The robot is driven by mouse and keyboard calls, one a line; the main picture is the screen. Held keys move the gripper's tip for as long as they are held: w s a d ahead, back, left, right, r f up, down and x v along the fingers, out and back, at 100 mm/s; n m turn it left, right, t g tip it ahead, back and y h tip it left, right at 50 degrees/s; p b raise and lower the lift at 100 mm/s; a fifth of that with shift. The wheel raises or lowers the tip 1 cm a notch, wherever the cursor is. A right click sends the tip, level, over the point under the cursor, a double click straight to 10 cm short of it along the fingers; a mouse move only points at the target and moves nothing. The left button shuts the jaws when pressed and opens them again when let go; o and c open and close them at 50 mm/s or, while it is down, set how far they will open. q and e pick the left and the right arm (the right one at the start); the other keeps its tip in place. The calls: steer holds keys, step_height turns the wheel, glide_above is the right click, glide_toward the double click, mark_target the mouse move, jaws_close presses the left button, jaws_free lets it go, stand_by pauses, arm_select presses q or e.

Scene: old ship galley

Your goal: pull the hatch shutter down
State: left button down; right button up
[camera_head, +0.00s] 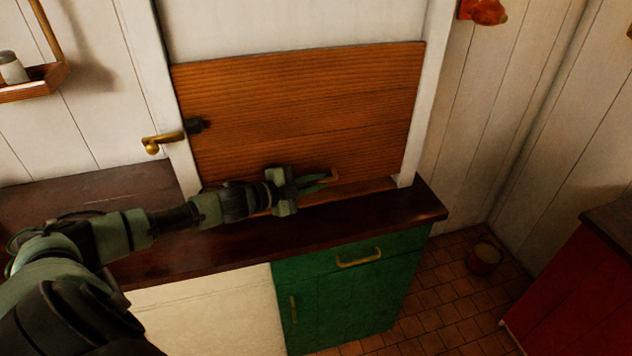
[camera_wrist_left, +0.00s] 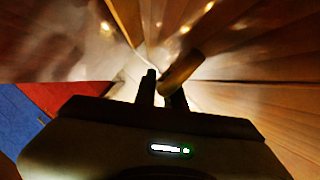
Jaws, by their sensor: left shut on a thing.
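The hatch shutter (camera_head: 300,110) is a brown wooden panel between white side posts. Its lower edge is low, close to the dark counter, and a white panel shows above it. My left gripper (camera_head: 318,183) is at the lower part of the shutter, shut on the small brass shutter handle (camera_head: 334,175). In the left wrist view the fingers (camera_wrist_left: 160,90) are close together beside the handle (camera_wrist_left: 181,72). The gripper partly hides the shutter's lower edge, so I cannot tell whether it touches the sill. My right gripper is out of view.
The dark wooden counter (camera_head: 400,207) runs below the hatch, over a green cabinet (camera_head: 350,300). A bucket (camera_head: 484,259) stands on the tiled floor, near a red cabinet (camera_head: 580,290). The counter's right end is clear.

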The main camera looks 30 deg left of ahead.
arm_select(q)
steer(key=shift+f, duration=0.1)
stand_by(0.7)
step_height(320, 180, down, 5)
steer(key=b, duration=0.3)
steer(key=shift+r, duration=0.2)
steer(key=shift+s+d, duration=0.1)
steer(key=c, duration=1.8)
jaws_free()
steer(key=shift+o, duration=0.2)
